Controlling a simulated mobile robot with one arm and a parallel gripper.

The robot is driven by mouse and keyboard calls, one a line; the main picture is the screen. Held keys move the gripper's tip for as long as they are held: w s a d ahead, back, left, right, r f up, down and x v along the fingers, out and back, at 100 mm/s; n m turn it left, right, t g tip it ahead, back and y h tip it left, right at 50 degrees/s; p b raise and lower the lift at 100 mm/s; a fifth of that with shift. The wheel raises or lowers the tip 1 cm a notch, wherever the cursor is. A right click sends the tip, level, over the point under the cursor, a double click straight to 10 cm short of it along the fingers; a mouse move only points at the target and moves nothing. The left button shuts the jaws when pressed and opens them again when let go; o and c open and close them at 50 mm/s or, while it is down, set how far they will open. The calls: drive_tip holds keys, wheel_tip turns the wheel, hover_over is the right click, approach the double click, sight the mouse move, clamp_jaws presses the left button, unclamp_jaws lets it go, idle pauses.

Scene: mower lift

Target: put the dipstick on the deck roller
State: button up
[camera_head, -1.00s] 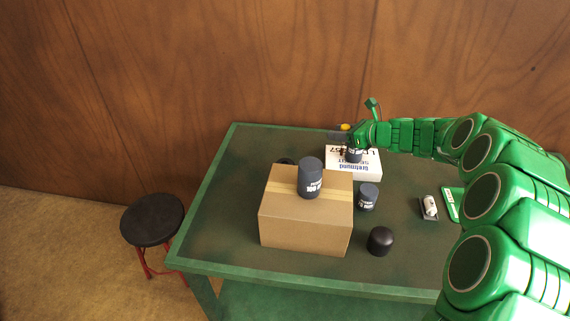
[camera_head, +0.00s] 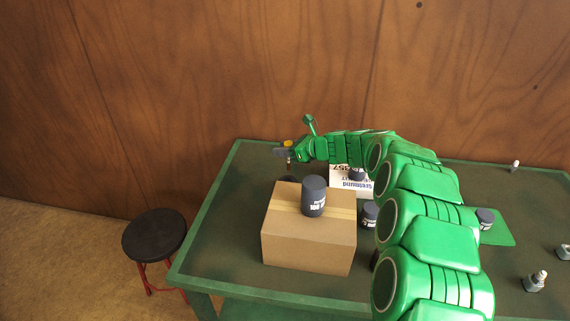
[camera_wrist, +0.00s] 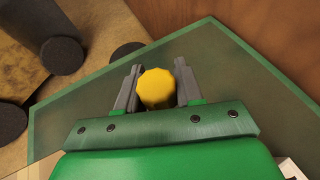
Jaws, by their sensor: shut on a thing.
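My gripper (camera_head: 288,154) is beyond the cardboard box, above the back left part of the green table. It is shut on the dipstick, whose yellow top (camera_head: 288,143) shows in the head view. In the wrist view the round yellow top (camera_wrist: 156,89) sits between the two grey fingers. A dark rounded thing (camera_head: 287,179) is partly hidden behind the box, below my gripper and apart from it. It may be the deck roller, but I cannot tell. A black rounded cylinder at the front is almost wholly hidden by my arm.
The cardboard box (camera_head: 308,247) bears a dark labelled can (camera_head: 314,196). Another dark can (camera_head: 369,214) stands beside it. A black stool (camera_head: 155,236) stands left of the table. The table's left strip (camera_head: 222,225) is clear.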

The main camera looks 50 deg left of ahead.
drive_tip(key=shift+f, duration=2.5)
drive_tip(key=shift+f, duration=0.1)
drive_tip(key=o, duration=1)
drive_tip(key=shift+w+d+r, duration=0.3)
drive_tip(key=shift+d+r, duration=0.1)
drive_tip(key=shift+d, duration=0.1)
drive_tip(key=shift+v, duration=5.4)
